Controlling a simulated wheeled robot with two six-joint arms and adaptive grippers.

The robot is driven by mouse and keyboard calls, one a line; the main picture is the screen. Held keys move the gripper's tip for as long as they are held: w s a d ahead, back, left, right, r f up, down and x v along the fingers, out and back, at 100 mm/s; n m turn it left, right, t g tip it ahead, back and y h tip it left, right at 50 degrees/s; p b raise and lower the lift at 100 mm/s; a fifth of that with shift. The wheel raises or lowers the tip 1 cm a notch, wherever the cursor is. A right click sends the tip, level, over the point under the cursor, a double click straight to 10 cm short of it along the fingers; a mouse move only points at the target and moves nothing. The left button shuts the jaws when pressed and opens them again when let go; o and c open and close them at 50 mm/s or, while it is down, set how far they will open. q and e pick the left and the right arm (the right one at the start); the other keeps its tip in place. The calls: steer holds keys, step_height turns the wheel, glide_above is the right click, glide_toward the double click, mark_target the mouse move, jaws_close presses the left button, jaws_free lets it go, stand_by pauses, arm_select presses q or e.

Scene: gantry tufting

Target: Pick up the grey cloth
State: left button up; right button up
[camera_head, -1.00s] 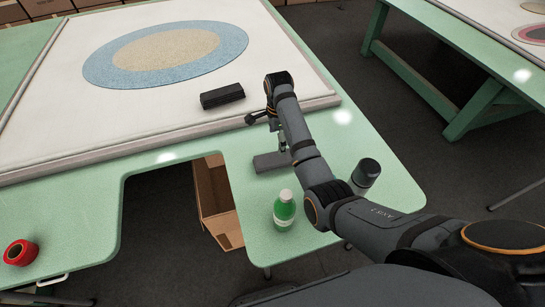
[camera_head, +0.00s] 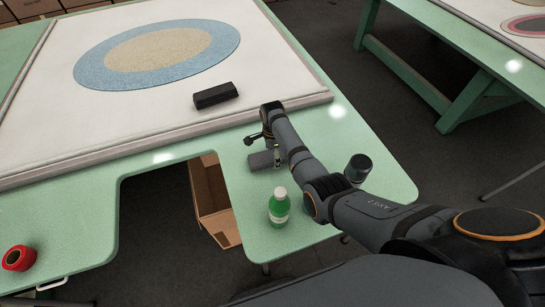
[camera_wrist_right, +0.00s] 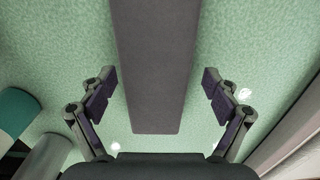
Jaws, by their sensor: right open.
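The grey cloth (camera_head: 261,160) is a folded, flat dark grey strip on the green table, partly hidden by my right arm in the head view. In the right wrist view the cloth (camera_wrist_right: 155,70) runs from the top edge down the middle, between the fingers. My right gripper (camera_wrist_right: 161,95) is open, one finger on each side of the cloth, with green table showing in the gaps. In the head view the right gripper (camera_head: 277,157) is low at the cloth and mostly hidden by its own arm. My left gripper is out of view.
A black block (camera_head: 215,96) lies on the white framed panel (camera_head: 262,75). A red roll (camera_head: 19,258) is far left. A cardboard box (camera_head: 212,200) sits below the table cutout.

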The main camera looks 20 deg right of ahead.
steer(key=c, duration=1.3)
steer(key=shift+r, duration=0.15)
